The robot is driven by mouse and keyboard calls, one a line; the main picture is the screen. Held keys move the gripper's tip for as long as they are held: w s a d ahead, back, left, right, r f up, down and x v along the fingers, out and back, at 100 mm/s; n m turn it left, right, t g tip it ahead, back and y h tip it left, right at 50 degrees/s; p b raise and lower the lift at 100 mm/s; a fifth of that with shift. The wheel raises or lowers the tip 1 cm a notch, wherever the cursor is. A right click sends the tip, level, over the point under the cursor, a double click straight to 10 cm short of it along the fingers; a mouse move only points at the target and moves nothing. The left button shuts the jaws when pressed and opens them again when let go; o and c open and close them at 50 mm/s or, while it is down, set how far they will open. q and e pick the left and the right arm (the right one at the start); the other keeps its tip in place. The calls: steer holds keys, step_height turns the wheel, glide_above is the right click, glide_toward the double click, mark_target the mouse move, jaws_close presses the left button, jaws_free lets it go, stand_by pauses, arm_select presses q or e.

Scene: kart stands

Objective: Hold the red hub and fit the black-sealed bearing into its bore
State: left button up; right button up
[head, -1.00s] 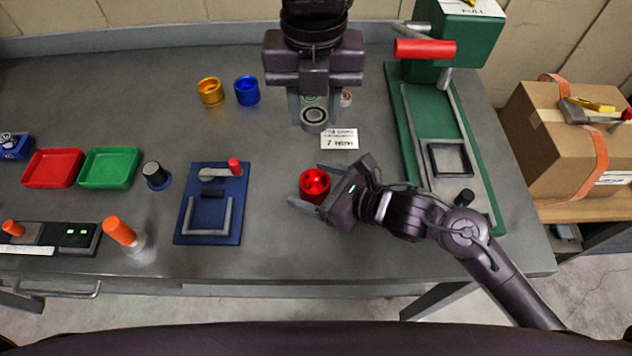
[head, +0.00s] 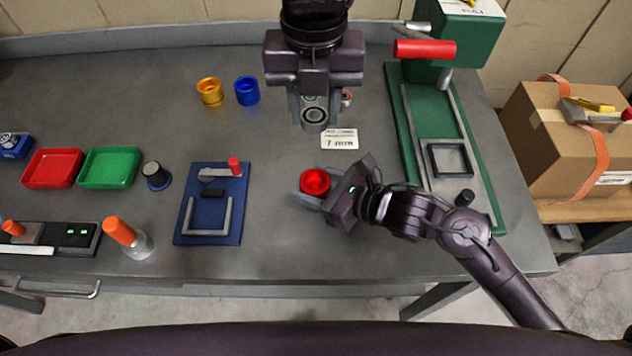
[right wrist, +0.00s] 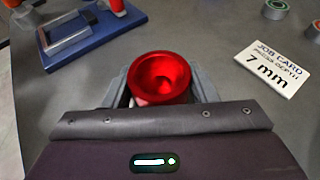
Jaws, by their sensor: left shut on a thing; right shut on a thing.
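The red hub (head: 315,181) stands on the bench with its bore facing up. My right gripper (head: 311,190) is shut on it from the right, one finger on each side; the hub also shows between the fingers in the right wrist view (right wrist: 159,78). My left gripper (head: 314,120), higher in the head view, is shut on a ring-shaped bearing with a dark face (head: 315,115), beyond the hub and apart from it. The fingers partly hide this bearing. It is out of the right wrist view.
A green-faced bearing (right wrist: 275,9) and a red-faced one (head: 346,97) lie near the left gripper. The job card (head: 339,139) reads 7 mm. A green press (head: 415,130) stands right, a blue fixture (head: 213,190) left. Gold (head: 210,91) and blue (head: 247,91) hubs stand behind.

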mark_target(315, 183)
arm_select(q)
step_height(315, 183, down, 12)
steer(key=n, duration=0.7)
steer(key=shift+d+r+n, duration=0.1)
steer(key=shift+r+n, duration=0.15)
steer(key=shift+n, duration=0.05)
steer(key=shift+f+n, duration=0.4)
steer(key=shift+f, duration=0.1)
steer(key=shift+f, duration=0.2)
steer(key=shift+f, duration=1.5)
steer(key=shift+r, duration=0.35)
steer(key=o, duration=1.1)
